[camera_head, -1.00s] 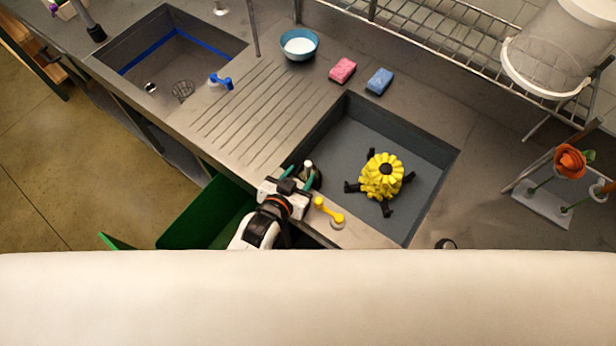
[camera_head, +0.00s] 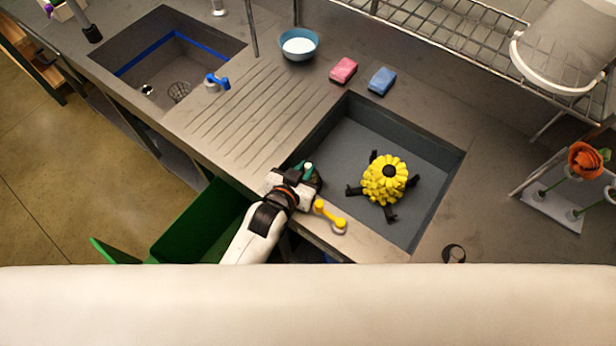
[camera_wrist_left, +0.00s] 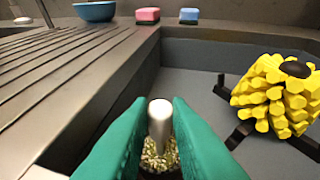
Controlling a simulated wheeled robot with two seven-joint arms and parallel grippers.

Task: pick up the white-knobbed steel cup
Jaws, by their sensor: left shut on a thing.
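The white-knobbed steel cup is at the left edge of the right sink basin. In the left wrist view its white knob (camera_wrist_left: 160,118) stands up from a bed of small tan grains, between the two green fingers. In the head view the white knob (camera_head: 308,167) shows just past the fingertips; the steel body is mostly hidden by the gripper. My left gripper (camera_head: 304,172) is shut on the cup, with one finger on each side; it also fills the lower middle of the left wrist view (camera_wrist_left: 158,135). My right gripper is not in view.
A yellow flower-like piece (camera_head: 384,181) with black legs stands in the right basin (camera_head: 345,135). A yellow tap handle (camera_head: 329,215) is close beside my left gripper. Pink (camera_head: 343,70) and blue (camera_head: 382,80) sponges and a blue bowl (camera_head: 299,44) lie behind. The ribbed drainboard is clear.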

